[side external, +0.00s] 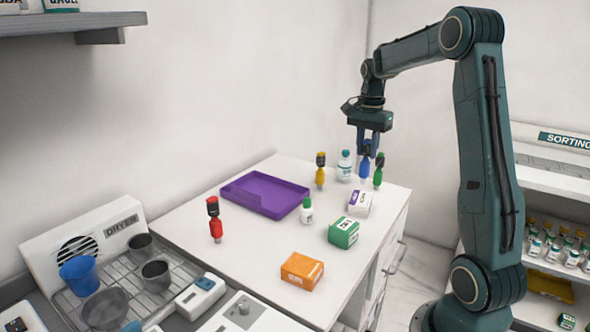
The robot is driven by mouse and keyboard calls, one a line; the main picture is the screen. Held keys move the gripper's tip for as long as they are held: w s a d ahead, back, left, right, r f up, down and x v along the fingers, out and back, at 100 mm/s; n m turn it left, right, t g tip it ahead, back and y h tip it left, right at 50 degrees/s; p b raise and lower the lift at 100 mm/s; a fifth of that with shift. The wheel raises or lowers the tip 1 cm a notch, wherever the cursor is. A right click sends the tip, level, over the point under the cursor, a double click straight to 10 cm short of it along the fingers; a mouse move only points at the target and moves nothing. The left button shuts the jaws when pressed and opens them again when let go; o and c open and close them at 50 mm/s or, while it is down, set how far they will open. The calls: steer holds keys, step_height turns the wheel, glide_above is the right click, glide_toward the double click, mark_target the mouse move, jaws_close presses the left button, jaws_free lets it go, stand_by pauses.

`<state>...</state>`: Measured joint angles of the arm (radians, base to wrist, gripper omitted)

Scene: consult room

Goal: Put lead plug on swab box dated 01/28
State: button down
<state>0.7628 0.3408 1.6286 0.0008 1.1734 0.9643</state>
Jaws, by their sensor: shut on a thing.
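My gripper (367,149) points down at the back right of the white table, shut on a blue lead plug (364,173). The plug is upright; I cannot tell whether its lower end touches the table. A green plug (378,172) stands close to its right, a yellow plug (320,172) to its left, and a red plug (215,225) at the table's left. Three small boxes lie on the table: a white and purple box (360,203) nearest my gripper, a green box (344,233) and an orange box (302,271). Their printed dates are too small to read.
A purple tray (264,205) lies at the table's back left. A teal-labelled bottle (345,167) stands just left of my gripper, and a green-capped bottle (306,211) stands mid-table. A drying rack (130,290) with cups is at the left. The front left tabletop is clear.

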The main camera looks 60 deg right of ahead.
mark_target(365, 161)
steer(key=shift+f, duration=0.25)
steer(key=shift+f, duration=2.05)
steer(key=shift+f, duration=0.15)
steer(key=c, duration=1.1)
jaws_free()
step_height(365, 161, up, 12)
steer(key=shift+r, duration=0.2)
